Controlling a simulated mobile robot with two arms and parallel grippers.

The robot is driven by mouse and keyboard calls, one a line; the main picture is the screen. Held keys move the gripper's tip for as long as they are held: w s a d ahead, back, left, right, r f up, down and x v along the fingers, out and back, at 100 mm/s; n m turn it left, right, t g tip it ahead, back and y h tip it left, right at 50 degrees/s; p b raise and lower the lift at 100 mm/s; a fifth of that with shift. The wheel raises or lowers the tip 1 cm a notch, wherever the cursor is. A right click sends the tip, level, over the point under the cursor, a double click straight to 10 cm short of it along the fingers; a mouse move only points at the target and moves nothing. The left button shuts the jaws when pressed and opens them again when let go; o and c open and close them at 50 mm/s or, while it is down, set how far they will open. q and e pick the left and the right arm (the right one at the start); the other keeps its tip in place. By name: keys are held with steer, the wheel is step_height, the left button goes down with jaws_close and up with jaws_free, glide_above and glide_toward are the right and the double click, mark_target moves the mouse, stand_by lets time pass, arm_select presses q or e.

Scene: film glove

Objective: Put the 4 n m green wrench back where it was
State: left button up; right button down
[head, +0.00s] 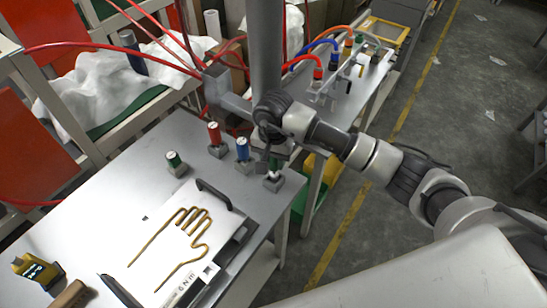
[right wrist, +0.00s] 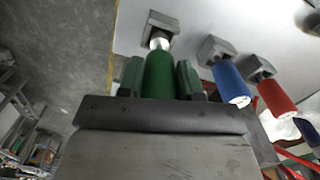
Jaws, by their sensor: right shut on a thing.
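My right gripper (right wrist: 160,78) is shut on a green wrench (right wrist: 159,74), a cylinder with a pale metal tip. The tip points at a grey holder block (right wrist: 162,25) and meets it in the right wrist view; I cannot tell how deep it sits. In the head view the right gripper (head: 271,158) is over the table's right edge, above that block (head: 273,182), and hides most of the held wrench. My left gripper is not in view.
A red wrench (head: 214,133) and a blue wrench (head: 242,149) stand in blocks close left of the gripper. A white plate (head: 226,222) with a hand-shaped outline and black handle lies in front. A yellow device (head: 38,270) lies at the table's left. Red hoses hang behind.

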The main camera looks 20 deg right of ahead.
steer(key=shift+f, duration=0.2)
steer(key=c, duration=0.8)
jaws_free()
steer(key=shift+o, duration=0.2)
steer(key=shift+r, duration=0.1)
steer(key=shift+r+p, duration=0.45)
steer(key=shift+p, duration=0.1)
steer(key=shift+r+p, duration=0.45)
steer(key=shift+p, duration=0.1)
steer(key=shift+w+r+b, duration=0.1)
steer(key=shift+r+b, duration=0.6)
steer(key=shift+b, duration=0.35)
step_height(320, 180, up, 9)
steer(key=b, duration=0.3)
steer(key=shift+r, duration=0.5)
